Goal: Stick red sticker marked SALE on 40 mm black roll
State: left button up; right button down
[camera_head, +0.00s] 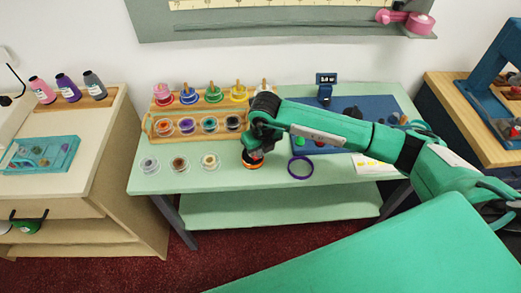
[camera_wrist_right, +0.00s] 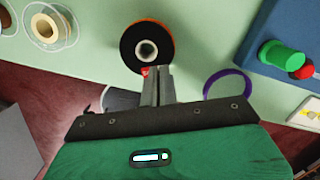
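The black roll (camera_wrist_right: 128,40) lies flat on the pale green counter, with an orange edge and a pale core around a dark hole. In the head view the roll (camera_head: 252,164) is partly covered by my right gripper (camera_head: 256,152). In the right wrist view the fingers of my right gripper (camera_wrist_right: 157,72) are close together, with their tips at the roll's near edge. A small red sticker (camera_wrist_right: 145,71) shows at the fingertips, against the roll's edge; its marking is too small to read. I cannot tell whether it touches the roll. My left gripper is not in view.
A purple ring (camera_head: 300,167) lies right of the roll, and a white card with yellow dots (camera_head: 376,165) farther right. Several clear-rimmed rolls (camera_head: 209,161) lie to the left. A wooden rack (camera_head: 180,136) stands behind, beside a blue mat (camera_head: 381,104).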

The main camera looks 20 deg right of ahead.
jog(key=shift+f+b, duration=0.45)
jog(key=shift+b, duration=0.1)
dwell(1.9)
jog(key=c, duration=1.6)
grip_release()
jog(key=shift+r+p, duration=1.75)
jog(key=shift+r, duration=1.85)
